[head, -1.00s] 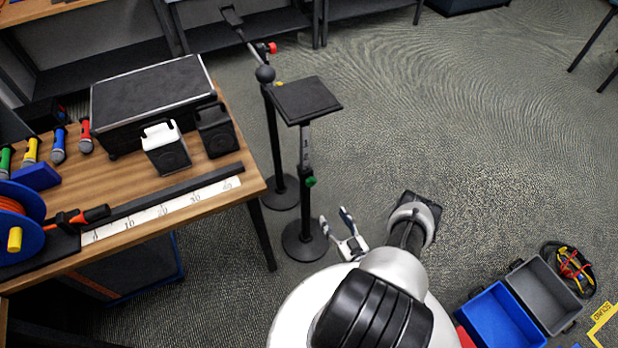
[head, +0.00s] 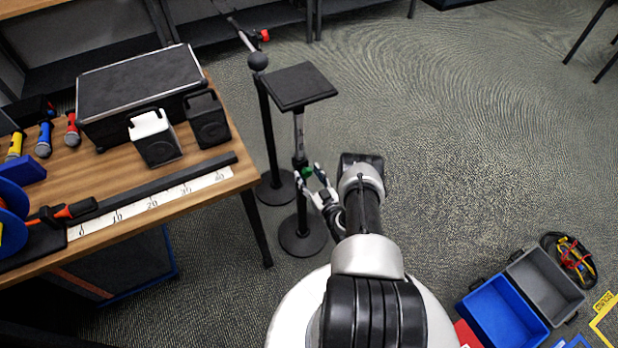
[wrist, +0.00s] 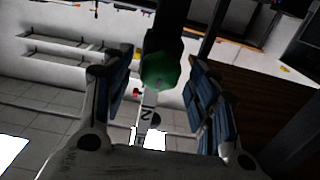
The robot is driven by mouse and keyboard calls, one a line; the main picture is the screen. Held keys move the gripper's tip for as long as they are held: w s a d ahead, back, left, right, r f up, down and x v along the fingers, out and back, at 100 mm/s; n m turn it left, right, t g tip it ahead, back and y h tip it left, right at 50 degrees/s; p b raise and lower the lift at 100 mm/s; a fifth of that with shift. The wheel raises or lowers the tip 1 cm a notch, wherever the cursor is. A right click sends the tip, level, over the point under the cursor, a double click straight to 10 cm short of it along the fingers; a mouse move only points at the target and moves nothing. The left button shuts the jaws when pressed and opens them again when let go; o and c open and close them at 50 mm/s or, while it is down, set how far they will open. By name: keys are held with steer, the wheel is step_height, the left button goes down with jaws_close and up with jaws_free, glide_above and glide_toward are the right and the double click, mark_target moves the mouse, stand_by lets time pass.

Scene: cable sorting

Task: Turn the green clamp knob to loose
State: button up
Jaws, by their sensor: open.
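The green clamp knob (head: 307,172) is on the black post of a stand (head: 301,208) with a flat square top (head: 299,86). In the wrist view the knob (wrist: 160,70) is large and sits between the two fingers, in the upper middle. A pale scale strip with a digit (wrist: 148,112) shows below it there. My gripper (head: 308,178) is open, its fingers on either side of the knob in the head view. I cannot tell whether either finger touches it; in the wrist view gaps show on both sides.
A second stand with a red knob (head: 265,36) stands just behind. The wooden table (head: 215,202) with speakers (head: 155,138), a black case (head: 140,90) and microphones is at the left. A blue bin (head: 503,312) and grey bin (head: 545,285) lie at the lower right.

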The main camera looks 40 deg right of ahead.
steer(key=shift+w, duration=0.1)
steer(key=shift+c, duration=0.6)
steer(key=c, duration=0.9)
